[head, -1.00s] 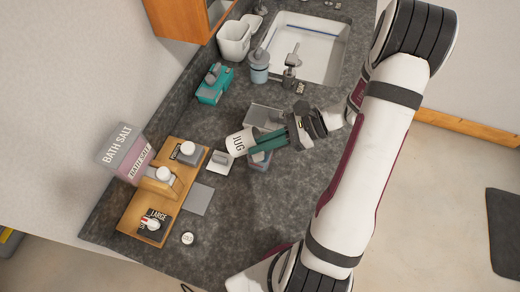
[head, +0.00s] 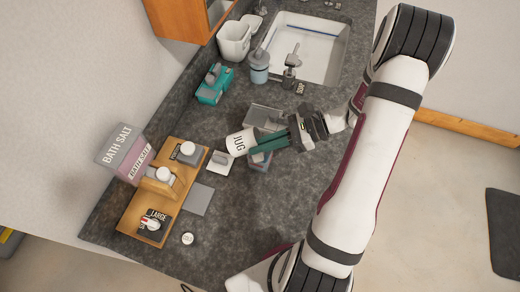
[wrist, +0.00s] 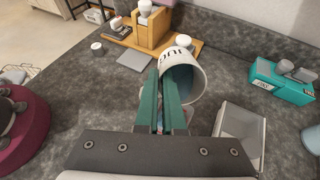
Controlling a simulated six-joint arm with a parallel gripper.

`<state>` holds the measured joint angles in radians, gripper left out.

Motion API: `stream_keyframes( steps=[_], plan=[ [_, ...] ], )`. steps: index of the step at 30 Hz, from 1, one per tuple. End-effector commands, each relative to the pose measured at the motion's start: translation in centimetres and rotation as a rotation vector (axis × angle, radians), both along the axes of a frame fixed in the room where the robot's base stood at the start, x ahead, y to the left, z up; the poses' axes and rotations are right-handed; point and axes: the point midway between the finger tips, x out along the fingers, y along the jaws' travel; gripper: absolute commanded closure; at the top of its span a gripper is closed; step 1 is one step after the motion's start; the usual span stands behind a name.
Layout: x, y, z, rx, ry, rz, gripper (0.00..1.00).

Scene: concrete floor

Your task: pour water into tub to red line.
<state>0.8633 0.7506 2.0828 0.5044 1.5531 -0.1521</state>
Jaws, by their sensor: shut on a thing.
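My gripper (head: 268,143) is shut on the white jug (head: 239,143), which is lettered JUG. The jug is held above the counter and tilted. In the wrist view the green fingers (wrist: 161,100) reach to the jug (wrist: 196,82), and its grey inside shows. A small translucent tub (head: 262,162) with a reddish mark stands below the fingers, close to the jug. The fingers and jug hide much of it. I cannot make out its water level or any stream of water.
A grey tray (head: 262,116) lies just beyond my gripper. A wooden tray (head: 128,217) with white-topped items and a bath salt box (head: 121,152) stand at the left. A teal holder (head: 213,84), a blue bottle (head: 259,68) and the sink (head: 318,45) are at the back.

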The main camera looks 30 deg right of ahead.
Motion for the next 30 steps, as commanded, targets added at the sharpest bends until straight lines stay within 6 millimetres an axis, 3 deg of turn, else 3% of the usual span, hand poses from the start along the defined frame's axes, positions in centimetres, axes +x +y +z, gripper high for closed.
stream_keyframes(
  steps=[30],
  plan=[
    [-0.07,-0.19,-0.56,0.057,-0.022,0.000,1.00]
  ],
)
